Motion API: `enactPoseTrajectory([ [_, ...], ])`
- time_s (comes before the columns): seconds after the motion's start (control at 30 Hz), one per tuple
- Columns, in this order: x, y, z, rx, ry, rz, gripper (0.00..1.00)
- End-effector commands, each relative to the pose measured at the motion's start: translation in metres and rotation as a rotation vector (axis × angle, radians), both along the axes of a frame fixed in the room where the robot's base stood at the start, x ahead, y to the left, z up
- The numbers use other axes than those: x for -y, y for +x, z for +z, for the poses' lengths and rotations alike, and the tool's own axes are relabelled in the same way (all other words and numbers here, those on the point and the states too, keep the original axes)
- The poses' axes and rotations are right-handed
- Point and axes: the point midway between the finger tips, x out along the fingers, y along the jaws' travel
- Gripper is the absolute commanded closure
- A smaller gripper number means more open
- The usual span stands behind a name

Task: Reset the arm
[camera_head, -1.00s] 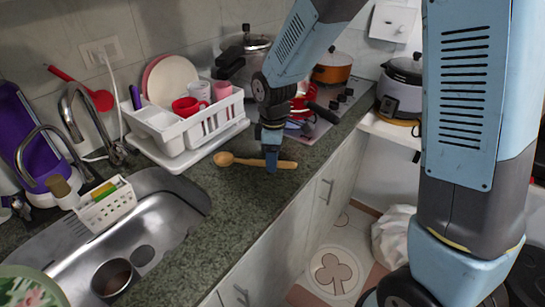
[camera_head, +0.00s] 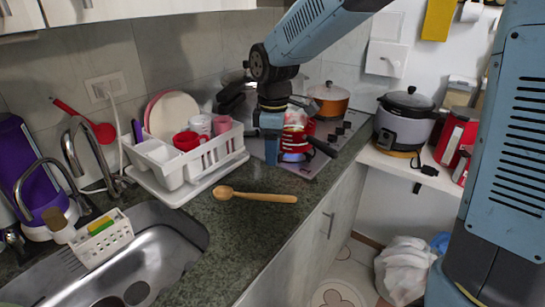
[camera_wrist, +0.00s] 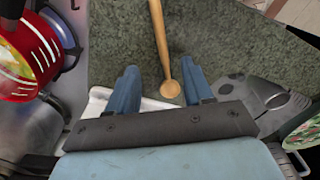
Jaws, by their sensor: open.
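My gripper (camera_head: 271,150) hangs above the countertop, pointing down, behind the wooden spoon in the head view. In the wrist view its two blue fingers (camera_wrist: 160,82) are spread apart with nothing held between them. The wooden spoon (camera_head: 255,196) lies on the dark green counter (camera_head: 235,228), apart from the gripper. In the wrist view the spoon (camera_wrist: 160,38) lies below, its bowl showing between the fingertips.
A white dish rack (camera_head: 190,160) with cups and plates stands left of my gripper. A red pot (camera_head: 295,142) is close on its right, by the stove. The sink (camera_head: 170,240) is at lower left. The counter around the spoon is clear.

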Motion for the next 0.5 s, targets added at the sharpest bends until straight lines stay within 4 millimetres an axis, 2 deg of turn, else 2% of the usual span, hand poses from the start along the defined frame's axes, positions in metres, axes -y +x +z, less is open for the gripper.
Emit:
enactPoseTrajectory([
  [0.27, 0.003, 0.0, 0.002, 0.003, 0.001, -0.011, 0.49],
  [0.37, 0.015, -0.001, 0.01, 0.021, 0.007, -0.06, 0.49],
  [0.5, 0.049, -0.009, 0.032, 0.066, 0.025, -0.208, 0.49],
])
